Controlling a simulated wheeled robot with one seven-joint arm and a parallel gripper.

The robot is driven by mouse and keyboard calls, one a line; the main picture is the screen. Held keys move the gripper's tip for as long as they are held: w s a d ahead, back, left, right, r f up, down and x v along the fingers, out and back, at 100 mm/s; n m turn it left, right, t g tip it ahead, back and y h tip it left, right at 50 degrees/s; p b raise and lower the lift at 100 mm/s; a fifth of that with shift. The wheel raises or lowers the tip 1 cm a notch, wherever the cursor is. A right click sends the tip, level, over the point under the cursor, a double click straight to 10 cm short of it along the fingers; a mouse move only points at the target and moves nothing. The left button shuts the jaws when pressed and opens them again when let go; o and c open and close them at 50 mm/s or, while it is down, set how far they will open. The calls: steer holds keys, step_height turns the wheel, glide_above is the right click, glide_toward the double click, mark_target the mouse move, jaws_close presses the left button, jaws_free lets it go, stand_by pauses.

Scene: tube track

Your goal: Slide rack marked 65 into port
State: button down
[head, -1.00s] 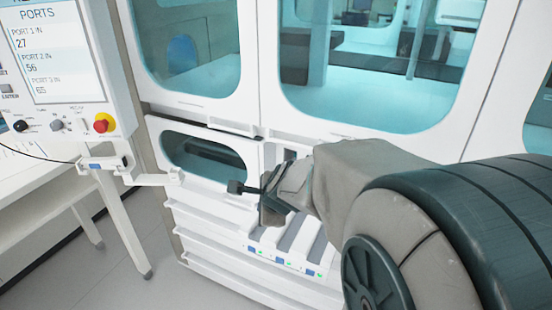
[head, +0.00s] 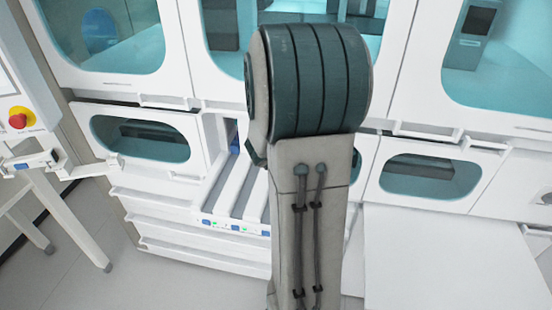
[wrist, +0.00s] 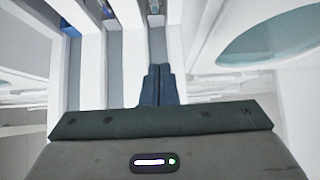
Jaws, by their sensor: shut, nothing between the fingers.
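My gripper (wrist: 158,85) is shut and empty in the wrist view, its two dark fingers together and pointing along a grey-floored lane (wrist: 134,60). In the head view it is hidden behind my arm. The port lanes (head: 238,186) are white-walled channels that slope into the machine, partly covered by my arm. Blue pieces (wrist: 68,28) show at the far ends of lanes in the wrist view. A small dark piece (wrist: 155,8) shows at the far end of the lane ahead of the fingers. I cannot read a 65 on anything, so I cannot tell which piece is that rack.
A white windowed panel (head: 145,138) stands left of the lanes, and another (head: 428,175) right of them. A control stand with a red button (head: 20,117) is at the left edge. A white surface (head: 430,255) lies at the lower right. White ledges (head: 165,215) run below the left panel.

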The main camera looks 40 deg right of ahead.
steer(key=x, duration=0.5)
steer(key=shift+w+d+f+b, duration=0.15)
steer(key=shift+w+f+b, duration=0.05)
steer(key=shift+b, duration=0.1)
steer(key=shift+w+d, duration=0.8)
steer(key=shift+d, duration=0.15)
